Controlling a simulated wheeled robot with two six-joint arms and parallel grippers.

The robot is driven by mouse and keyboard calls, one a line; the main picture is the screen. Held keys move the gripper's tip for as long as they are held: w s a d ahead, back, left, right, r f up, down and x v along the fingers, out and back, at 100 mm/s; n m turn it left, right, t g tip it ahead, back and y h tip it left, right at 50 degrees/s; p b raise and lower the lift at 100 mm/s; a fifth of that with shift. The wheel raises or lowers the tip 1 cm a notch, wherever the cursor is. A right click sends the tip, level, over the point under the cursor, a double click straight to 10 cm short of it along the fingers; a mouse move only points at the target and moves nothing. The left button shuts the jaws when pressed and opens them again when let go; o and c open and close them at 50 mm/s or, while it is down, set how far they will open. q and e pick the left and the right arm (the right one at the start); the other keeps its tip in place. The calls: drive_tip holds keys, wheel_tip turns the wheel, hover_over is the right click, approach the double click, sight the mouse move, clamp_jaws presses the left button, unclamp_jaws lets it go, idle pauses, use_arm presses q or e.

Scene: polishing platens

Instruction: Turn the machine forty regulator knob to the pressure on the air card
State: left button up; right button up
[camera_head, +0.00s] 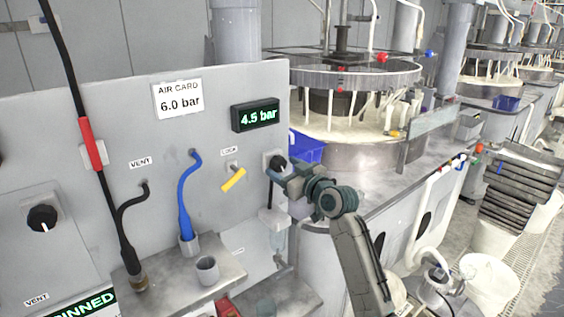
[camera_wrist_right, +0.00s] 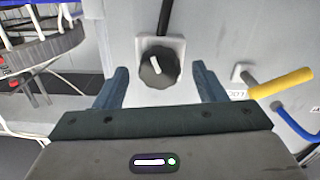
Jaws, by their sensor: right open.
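The air card (camera_head: 179,98) on the grey panel reads 6.0 bar. The green display (camera_head: 255,115) to its right reads 4.5 bar. The black regulator knob (camera_head: 278,162) is on the panel below the display, partly hidden by my right gripper (camera_head: 274,171). In the right wrist view the knob (camera_wrist_right: 158,67) shows a white mark on its face and sits on a pale square plate, beyond and between the fingertips. My right gripper (camera_wrist_right: 160,78) is open, with its fingers apart on either side and not touching the knob. My left gripper is not in view.
A yellow lock lever (camera_head: 233,180) is left of the knob; it also shows in the right wrist view (camera_wrist_right: 282,83). Blue (camera_head: 186,195) and black hoses hang further left. Another black knob (camera_head: 42,217) is at far left. A blue bin (camera_head: 307,147) stands behind the panel's right edge.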

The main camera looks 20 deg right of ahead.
drive_tip(key=shift+x, duration=0.8)
drive_tip(key=c, duration=1)
drive_tip(key=shift+m+p, duration=0.3)
drive_tip(key=shift+p, duration=0.05)
drive_tip(key=m+p, duration=0.3)
drive_tip(key=m, duration=0.2)
drive_tip(key=shift+r+m, duration=0.15)
drive_tip(key=shift+m, duration=0.15)
drive_tip(key=m+p, duration=0.2)
drive_tip(key=m, duration=0.2)
drive_tip(key=shift+m+p, duration=1)
drive_tip(key=shift+m, duration=0.4)
